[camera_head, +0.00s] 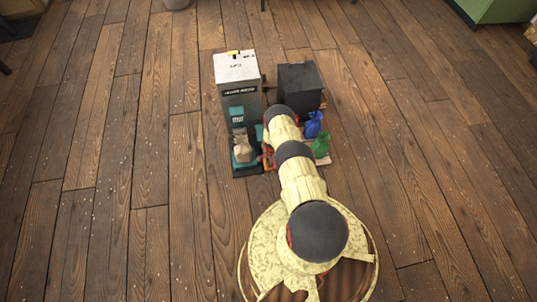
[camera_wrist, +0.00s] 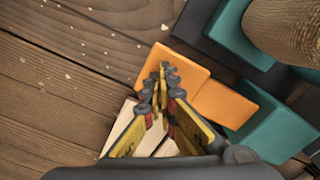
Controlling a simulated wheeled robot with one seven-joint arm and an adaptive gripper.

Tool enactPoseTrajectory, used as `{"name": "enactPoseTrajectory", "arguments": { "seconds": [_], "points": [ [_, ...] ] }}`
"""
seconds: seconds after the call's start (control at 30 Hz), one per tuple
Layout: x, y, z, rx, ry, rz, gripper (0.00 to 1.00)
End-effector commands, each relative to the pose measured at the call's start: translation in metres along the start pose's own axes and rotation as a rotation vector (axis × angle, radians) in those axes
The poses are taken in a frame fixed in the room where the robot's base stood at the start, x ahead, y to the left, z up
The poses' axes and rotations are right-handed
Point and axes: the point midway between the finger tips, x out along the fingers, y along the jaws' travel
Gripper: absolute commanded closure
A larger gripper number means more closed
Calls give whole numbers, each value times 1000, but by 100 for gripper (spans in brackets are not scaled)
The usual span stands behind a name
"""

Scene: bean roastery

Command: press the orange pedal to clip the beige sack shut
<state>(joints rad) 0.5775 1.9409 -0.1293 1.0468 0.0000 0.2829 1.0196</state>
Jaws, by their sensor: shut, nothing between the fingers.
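The beige sack (camera_head: 243,150) stands upright on the teal and dark base of the machine, left of my arm. Part of a brownish rounded shape, likely this sack (camera_wrist: 288,30), fills the top right of the wrist view. The orange pedal (camera_wrist: 202,98) lies low beside the teal blocks in the wrist view, with a plate-like upper part and a narrower part to the right. My gripper (camera_wrist: 163,70) is shut and empty, its tips over the pedal's upper left part. I cannot tell whether they touch it. In the head view my arm mostly hides gripper and pedal.
The pale machine cabinet (camera_head: 238,70) and a dark box (camera_head: 299,82) stand behind. A blue sack (camera_head: 313,125) and a green sack (camera_head: 321,147) stand right of my arm. A pale board (camera_wrist: 122,125) lies left of the pedal. The wooden floor (camera_head: 110,190) is clear at left.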

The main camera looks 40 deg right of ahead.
Motion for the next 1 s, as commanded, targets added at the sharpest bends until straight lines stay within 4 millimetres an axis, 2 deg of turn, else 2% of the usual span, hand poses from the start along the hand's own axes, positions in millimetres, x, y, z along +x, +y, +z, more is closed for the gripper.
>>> {"name": "enactPoseTrajectory", "arguments": {
  "seconds": [0.5, 1.0],
  "points": [
    [19, 1, 1, 0, -1, 1, 100],
    [23, 2, 2, 0, -2, 3, 100]
  ]
}}
